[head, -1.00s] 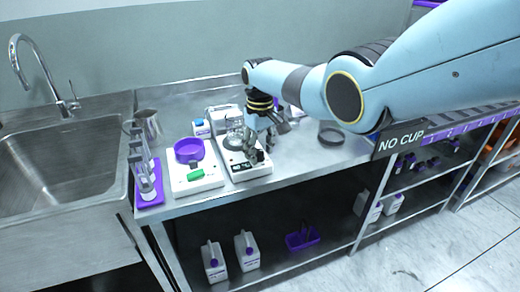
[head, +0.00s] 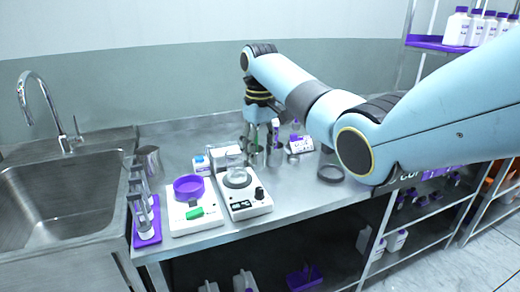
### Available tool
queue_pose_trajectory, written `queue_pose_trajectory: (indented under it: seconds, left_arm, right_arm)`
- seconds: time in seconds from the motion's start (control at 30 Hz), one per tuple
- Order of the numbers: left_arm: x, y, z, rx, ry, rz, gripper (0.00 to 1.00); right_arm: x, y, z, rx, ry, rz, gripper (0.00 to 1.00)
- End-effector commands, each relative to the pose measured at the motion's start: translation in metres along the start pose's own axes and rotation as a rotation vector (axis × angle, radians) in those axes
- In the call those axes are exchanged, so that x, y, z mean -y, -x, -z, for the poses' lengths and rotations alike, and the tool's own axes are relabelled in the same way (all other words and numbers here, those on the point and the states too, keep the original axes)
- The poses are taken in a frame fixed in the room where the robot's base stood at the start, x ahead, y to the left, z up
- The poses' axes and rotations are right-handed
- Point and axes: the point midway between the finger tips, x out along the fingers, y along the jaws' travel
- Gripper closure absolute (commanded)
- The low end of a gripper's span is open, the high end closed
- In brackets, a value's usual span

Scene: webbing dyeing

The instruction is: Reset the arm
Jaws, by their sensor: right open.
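My right gripper (head: 261,138) is on the light blue arm that comes in from the right. It hangs pointing down over the back of the steel bench, behind and to the right of the stirrer. It is open, with nothing seen held in it. A metal cup (head: 257,156) is right by its fingers; I cannot tell whether they touch. The white stirrer (head: 248,207) with a round plate has a glass beaker (head: 234,158) at its back. My left gripper is not in view.
A white scale with a purple dish (head: 188,187), a purple tube rack (head: 146,235) and a metal pitcher (head: 149,160) stand on the left, beside the sink (head: 60,195). A dark ring (head: 331,174) lies on the right. Bottles stand on a purple shelf (head: 440,45) at upper right.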

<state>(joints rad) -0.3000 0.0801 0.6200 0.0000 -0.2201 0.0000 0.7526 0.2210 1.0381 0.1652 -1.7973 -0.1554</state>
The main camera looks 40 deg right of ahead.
Motion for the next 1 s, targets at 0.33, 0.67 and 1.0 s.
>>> queue_pose_trajectory:
  seconds: [0.33, 0.67, 1.0]
  left_arm:
    - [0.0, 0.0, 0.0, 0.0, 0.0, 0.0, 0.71]
    - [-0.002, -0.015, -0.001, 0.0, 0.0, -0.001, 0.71]
    - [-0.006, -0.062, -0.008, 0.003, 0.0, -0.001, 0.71]
  right_arm:
    - [0.0, 0.0, 0.0, -0.001, 0.0, 0.0, 0.53]
    - [0.006, -0.065, -0.037, 0.09, 0.004, 0.009, 0.53]
    - [0.032, -0.291, -0.208, 0.377, 0.007, 0.028, 0.53]
